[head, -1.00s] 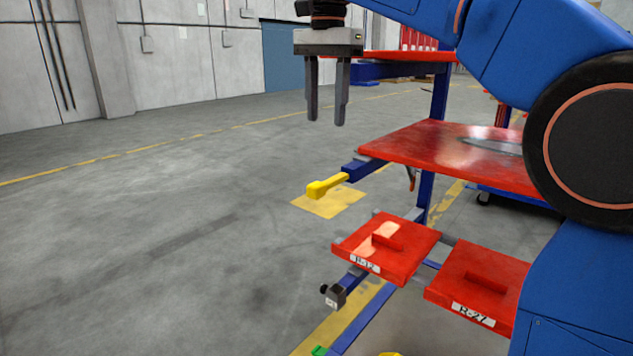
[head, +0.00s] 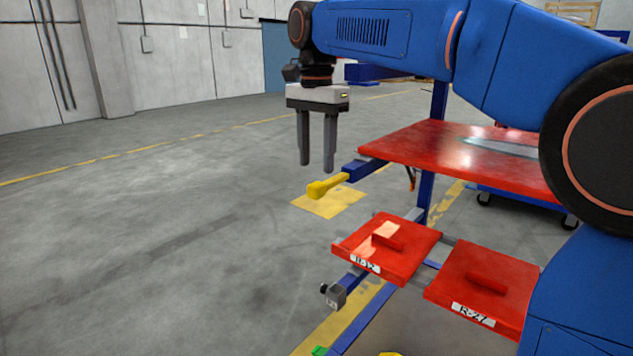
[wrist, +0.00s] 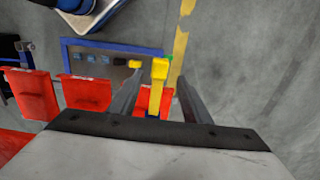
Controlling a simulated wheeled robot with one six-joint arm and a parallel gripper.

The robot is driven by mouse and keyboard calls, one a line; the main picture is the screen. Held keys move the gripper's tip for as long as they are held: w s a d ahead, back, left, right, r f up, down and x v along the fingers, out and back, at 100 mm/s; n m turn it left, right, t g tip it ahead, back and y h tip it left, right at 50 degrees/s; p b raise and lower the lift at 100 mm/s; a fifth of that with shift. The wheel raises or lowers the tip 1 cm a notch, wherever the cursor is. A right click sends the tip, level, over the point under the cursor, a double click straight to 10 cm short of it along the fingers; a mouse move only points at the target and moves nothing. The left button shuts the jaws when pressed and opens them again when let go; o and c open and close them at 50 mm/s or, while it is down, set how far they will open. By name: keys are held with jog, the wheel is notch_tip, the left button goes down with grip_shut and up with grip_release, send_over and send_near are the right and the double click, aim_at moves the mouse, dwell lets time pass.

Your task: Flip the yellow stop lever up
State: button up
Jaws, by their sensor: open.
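The yellow stop lever (head: 327,186) sticks out to the left from a blue bracket (head: 364,169) at the left end of the red shelf, lying roughly level. My gripper (head: 317,168) points down with its fingers apart and nothing between them. In the head view its fingertips are just above the lever, and I see no contact. In the wrist view the lever (wrist: 157,88) shows between the two fingers, farther off than they are.
The red shelf (head: 420,148) is right of my gripper. Two red lidded panels (head: 385,249) and (head: 484,285) with handles are lower down. A small grey block (head: 334,295) is on the frame below. Open floor lies to the left.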

aim_at(317, 184)
jog(key=shift+f, duration=3.1)
jog(key=shift+c, duration=0.6)
grip_shut()
